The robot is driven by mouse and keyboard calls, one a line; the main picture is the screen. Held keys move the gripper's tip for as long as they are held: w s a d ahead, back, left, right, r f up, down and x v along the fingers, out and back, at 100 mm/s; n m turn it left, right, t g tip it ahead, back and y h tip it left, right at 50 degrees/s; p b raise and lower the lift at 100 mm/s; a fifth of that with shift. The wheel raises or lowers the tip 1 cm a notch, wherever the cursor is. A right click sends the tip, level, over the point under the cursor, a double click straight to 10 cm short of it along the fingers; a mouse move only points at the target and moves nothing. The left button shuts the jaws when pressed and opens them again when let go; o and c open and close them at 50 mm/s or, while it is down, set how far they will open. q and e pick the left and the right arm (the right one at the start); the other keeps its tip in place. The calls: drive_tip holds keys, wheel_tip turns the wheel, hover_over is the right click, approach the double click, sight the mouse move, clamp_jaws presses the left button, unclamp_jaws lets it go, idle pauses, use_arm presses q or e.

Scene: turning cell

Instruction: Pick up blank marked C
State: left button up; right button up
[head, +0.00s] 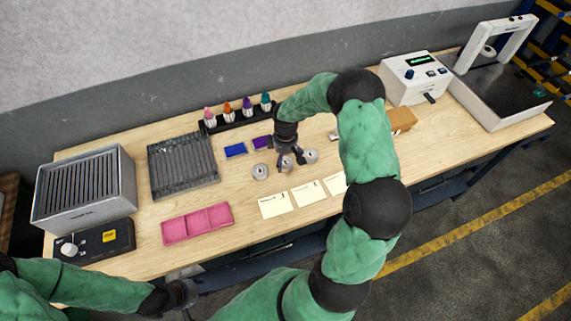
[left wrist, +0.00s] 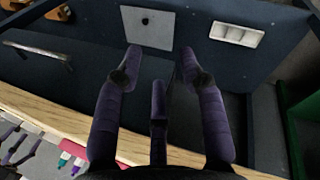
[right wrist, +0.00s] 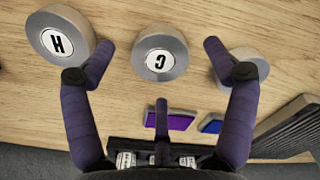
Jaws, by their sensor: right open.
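Blank C (right wrist: 159,52) is a grey metal disc with a white face marked C, flat on the wooden table (right wrist: 120,95). In the right wrist view it lies between the fingers of my right gripper (right wrist: 160,58), which is open, above it and empty. In the head view my right gripper (head: 291,160) hangs over the row of discs and partly hides the middle one. Blank H (right wrist: 62,40) lies to the left in the right wrist view. A third disc (right wrist: 238,60) is partly covered by the right finger. My left gripper (head: 183,293) is open and empty off the table's front edge.
Paper cards (head: 274,204) lie in front of the discs. A blue block (head: 235,150) and purple block (head: 262,142) lie behind them, with a rack of colored bottles (head: 247,112) beyond. A pink tray (head: 197,222) and dark ribbed tray (head: 183,165) stand left.

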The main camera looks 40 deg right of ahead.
drive_tip(key=shift+f, duration=0.95)
drive_tip(key=c, duration=1.4)
drive_tip(key=shift+o, duration=0.2)
